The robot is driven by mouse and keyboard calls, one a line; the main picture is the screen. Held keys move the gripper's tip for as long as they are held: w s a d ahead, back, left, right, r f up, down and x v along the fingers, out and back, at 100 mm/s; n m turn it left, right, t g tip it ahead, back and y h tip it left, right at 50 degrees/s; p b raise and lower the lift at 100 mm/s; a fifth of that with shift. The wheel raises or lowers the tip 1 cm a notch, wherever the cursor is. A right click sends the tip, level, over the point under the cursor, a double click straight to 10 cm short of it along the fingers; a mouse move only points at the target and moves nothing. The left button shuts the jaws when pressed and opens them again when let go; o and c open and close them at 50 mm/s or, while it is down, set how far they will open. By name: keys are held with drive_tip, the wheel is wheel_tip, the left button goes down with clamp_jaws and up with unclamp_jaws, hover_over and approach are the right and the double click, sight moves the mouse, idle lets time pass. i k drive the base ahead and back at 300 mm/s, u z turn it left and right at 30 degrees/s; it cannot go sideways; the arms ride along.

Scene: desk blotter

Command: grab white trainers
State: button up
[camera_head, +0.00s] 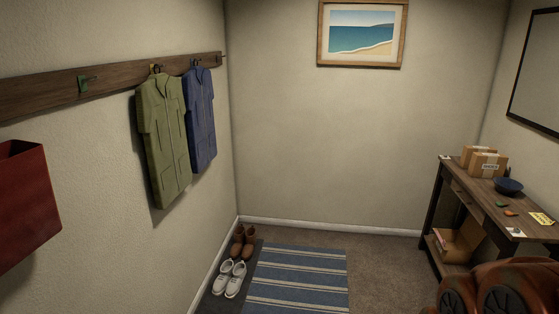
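The white trainers (236,282) stand side by side as a pair on the floor at the lower middle of the head view. They are close to the left wall, on a dark mat (216,303), with a pair of brown shoes (243,243) just behind them. Both trainers show from above and nothing covers them. My gripper is not in view.
A blue striped rug (298,276) lies right of the trainers, with bare carpet (385,268) beyond. Green (165,135) and blue (201,120) garments and a red holder (25,205) hang left.

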sight(222, 282)
drive_tip(key=i, duration=3.05)
drive_tip(key=u, duration=2.4)
